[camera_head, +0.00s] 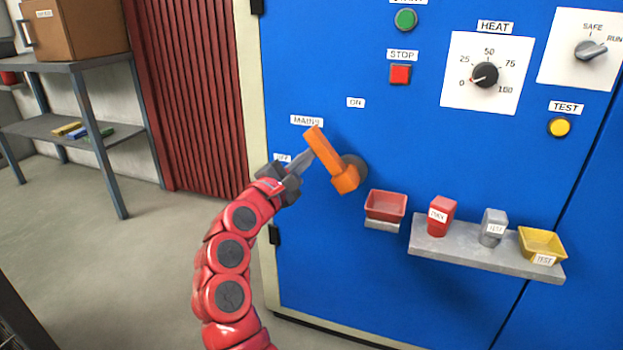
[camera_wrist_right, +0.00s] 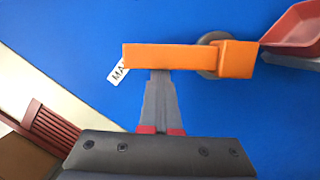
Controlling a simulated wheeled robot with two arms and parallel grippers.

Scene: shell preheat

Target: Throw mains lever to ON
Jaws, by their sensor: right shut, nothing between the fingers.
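The mains lever is an orange bar (camera_head: 328,155) on a grey round pivot (camera_head: 354,169) on the blue panel. Its free end points up and left, near the MAINS label (camera_head: 307,120); the ON label (camera_head: 356,102) is above right and the OFF label (camera_head: 282,158) is lower left, partly covered. My right gripper (camera_head: 306,155) is shut and empty, its fingertips at the lever's left side. In the right wrist view the lever (camera_wrist_right: 175,57) lies across the tips of the shut fingers (camera_wrist_right: 160,78); whether they touch is unclear. My left gripper is not in view.
A red tray (camera_head: 386,204) sits right of the lever. A grey ledge (camera_head: 470,251) holds a red block, a grey block and a yellow tray (camera_head: 542,243). The HEAT knob (camera_head: 484,74), the red STOP button (camera_head: 400,74) and a selector (camera_head: 590,50) are higher up.

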